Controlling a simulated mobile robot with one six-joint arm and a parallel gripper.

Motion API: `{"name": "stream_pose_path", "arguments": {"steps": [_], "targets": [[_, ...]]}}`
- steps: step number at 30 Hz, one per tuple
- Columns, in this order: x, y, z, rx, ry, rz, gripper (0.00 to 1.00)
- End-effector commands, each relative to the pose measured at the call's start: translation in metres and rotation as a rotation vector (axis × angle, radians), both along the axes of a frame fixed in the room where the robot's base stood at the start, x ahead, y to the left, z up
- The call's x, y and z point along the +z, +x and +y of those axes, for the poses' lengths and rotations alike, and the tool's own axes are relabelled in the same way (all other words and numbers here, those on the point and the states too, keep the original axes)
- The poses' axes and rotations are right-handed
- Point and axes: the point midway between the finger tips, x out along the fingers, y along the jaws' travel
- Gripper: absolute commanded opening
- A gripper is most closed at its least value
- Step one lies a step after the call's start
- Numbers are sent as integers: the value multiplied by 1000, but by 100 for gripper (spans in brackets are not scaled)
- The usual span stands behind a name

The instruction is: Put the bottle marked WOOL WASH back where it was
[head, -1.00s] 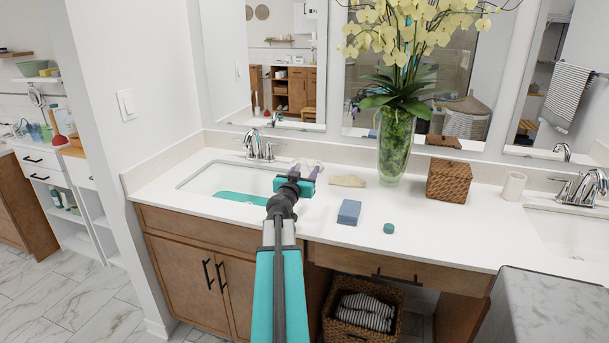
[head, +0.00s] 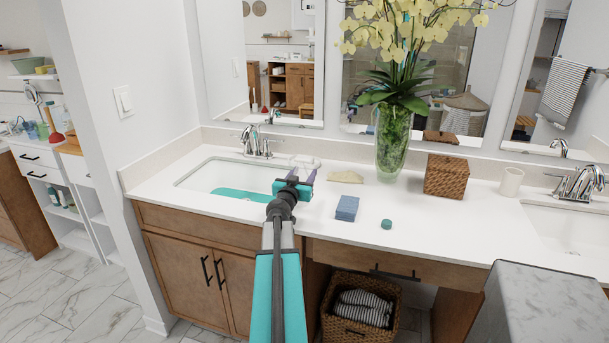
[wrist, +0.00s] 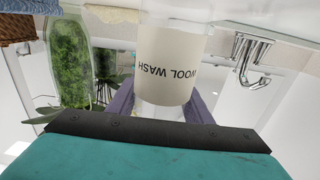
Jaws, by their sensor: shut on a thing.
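The bottle marked WOOL WASH (wrist: 172,38) is clear with a cream label. In the wrist view its label reads upside down, as does the whole room, so the bottle is upright. My gripper (head: 302,176) is shut on it, with a purple finger on each side. In the head view my gripper is above the counter by the right end of the left sink, and the bottle is mostly hidden behind it. I cannot tell whether the bottle touches the counter.
On the counter (head: 440,220) stand a blue box (head: 347,208), a teal round item (head: 387,224), a beige cloth (head: 345,177), a glass orchid vase (head: 392,145), a wicker box (head: 446,177) and a white cup (head: 511,181). The left sink (head: 205,177) and its faucet (head: 255,142) are close by.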

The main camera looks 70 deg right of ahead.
Motion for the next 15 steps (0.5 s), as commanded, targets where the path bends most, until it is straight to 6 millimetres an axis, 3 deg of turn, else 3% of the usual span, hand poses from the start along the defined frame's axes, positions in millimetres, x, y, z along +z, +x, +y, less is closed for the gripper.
{"name": "stream_pose_path", "arguments": {"steps": [15], "targets": [[-4,-5,-3,-6,-1,0,6]]}}
